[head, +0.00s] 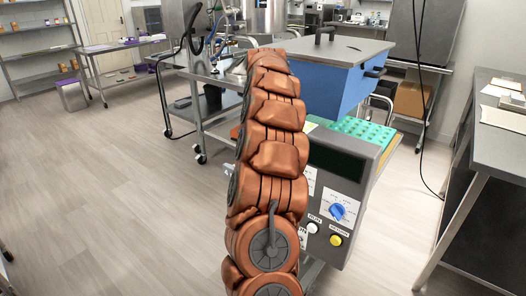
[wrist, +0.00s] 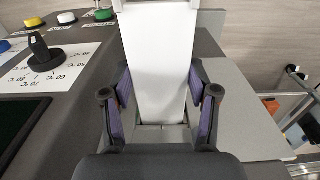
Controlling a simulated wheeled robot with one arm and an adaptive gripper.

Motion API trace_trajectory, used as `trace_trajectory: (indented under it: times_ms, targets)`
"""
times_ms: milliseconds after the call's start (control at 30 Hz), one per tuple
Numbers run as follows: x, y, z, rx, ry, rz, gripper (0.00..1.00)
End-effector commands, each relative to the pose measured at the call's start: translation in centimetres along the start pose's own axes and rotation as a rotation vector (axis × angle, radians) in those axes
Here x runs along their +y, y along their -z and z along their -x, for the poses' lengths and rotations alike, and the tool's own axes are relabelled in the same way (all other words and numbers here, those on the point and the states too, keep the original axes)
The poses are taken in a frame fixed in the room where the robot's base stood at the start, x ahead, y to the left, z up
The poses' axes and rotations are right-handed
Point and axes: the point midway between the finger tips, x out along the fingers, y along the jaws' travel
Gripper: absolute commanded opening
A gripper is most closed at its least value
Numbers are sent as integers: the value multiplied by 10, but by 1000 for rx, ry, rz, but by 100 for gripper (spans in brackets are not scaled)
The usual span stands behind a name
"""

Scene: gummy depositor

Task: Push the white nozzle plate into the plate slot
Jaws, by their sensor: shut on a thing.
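The white nozzle plate (wrist: 158,55) fills the upper middle of the wrist view, long and flat and running away from me. My gripper (wrist: 160,100) is shut on its near part, with one purple-padded finger on each side. The depositor's grey body (wrist: 75,125) lies to the left, close beside the gripper. I cannot pick out the plate slot in either view. In the head view the depositor (head: 338,155) stands behind my copper arm, which hides my gripper and the plate.
A steel table (head: 500,130) stands at the right. The wood floor (head: 110,190) at the left is clear.

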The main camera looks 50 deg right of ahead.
Motion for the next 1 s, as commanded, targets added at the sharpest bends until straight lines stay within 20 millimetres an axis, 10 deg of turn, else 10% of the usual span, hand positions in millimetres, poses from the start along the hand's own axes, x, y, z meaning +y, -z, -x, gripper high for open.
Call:
trace_trajectory:
  times_ms: [1000]
  targets:
    - [0, 29, 0, 0, 0, -2, 0]
